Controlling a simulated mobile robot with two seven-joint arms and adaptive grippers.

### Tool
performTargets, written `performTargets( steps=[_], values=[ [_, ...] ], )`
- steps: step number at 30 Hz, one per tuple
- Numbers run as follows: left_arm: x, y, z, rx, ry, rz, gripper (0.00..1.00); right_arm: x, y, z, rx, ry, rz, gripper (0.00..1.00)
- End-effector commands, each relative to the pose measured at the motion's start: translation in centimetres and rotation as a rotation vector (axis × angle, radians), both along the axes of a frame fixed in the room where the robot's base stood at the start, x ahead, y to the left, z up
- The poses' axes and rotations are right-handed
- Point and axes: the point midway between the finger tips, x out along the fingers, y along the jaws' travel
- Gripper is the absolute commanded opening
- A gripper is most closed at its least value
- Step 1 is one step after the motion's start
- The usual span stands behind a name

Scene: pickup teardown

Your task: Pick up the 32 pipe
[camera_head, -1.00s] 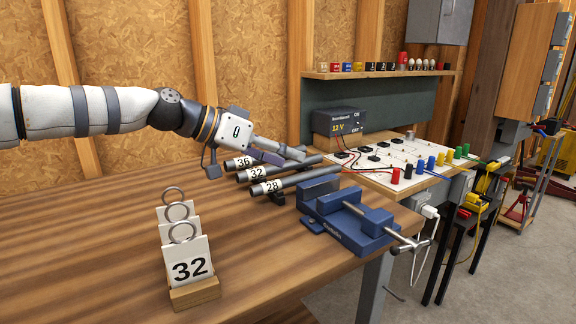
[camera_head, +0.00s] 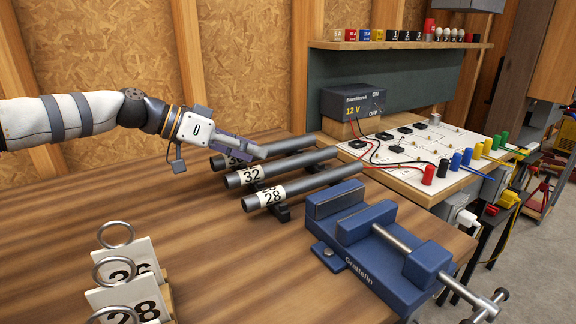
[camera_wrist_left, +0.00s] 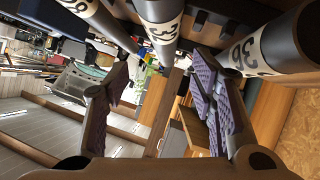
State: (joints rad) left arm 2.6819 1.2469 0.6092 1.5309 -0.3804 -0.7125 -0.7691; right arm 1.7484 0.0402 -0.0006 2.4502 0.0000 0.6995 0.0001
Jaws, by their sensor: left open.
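The 32 pipe (camera_head: 300,164) is a dark grey tube with a white "32" label, lying in a rack between the 36 pipe (camera_head: 287,145) and the 28 pipe (camera_head: 318,184). My left gripper (camera_head: 245,149) is open and empty, at the labelled end of the 36 pipe, partly hiding its label. In the left wrist view, the end of the 32 pipe (camera_wrist_left: 158,12) is at the top middle, beyond the gap between my open fingers (camera_wrist_left: 160,85). The 36 pipe (camera_wrist_left: 280,42) is at the right there. My right gripper is out of view.
A blue vise (camera_head: 385,250) stands right of the pipes. A stand of numbered cards with rings (camera_head: 125,285) is at the front left. A power supply (camera_head: 352,101) and a wired board (camera_head: 405,160) are behind. The table's middle is clear.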

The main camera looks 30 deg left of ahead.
Motion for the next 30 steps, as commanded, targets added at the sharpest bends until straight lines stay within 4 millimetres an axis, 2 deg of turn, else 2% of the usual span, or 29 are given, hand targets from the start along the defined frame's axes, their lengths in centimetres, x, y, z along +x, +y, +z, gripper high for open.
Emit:
performTargets(
  steps=[1,7,12,15,20,24,27,30],
  values=[
    [0.6,-0.5,-1.3,0.002,0.012,-0.001,0.51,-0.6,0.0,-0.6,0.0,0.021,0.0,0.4],
    [1.7,-1.6,-1.9,0.0,0.005,0.0,0.51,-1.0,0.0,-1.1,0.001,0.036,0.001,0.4],
    [3.4,-3.4,-4.2,0.002,0.009,-0.001,0.51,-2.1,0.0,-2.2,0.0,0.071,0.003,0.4],
    [4.1,-4.0,-4.4,0.0,0.003,0.001,0.51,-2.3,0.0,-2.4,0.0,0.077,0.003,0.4],
    [4.1,-4.0,-4.0,0.0,-0.003,0.002,0.51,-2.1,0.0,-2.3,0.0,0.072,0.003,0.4],
    [4.1,-4.0,-3.9,0.0,-0.003,0.001,0.19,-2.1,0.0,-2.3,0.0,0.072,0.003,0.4],
    [4.1,-4.0,-3.9,0.0,-0.003,0.001,0.0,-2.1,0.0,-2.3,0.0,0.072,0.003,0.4],
    [4.1,-4.0,-3.8,-0.002,-0.005,0.002,0.0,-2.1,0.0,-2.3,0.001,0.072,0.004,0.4]
  ],
)
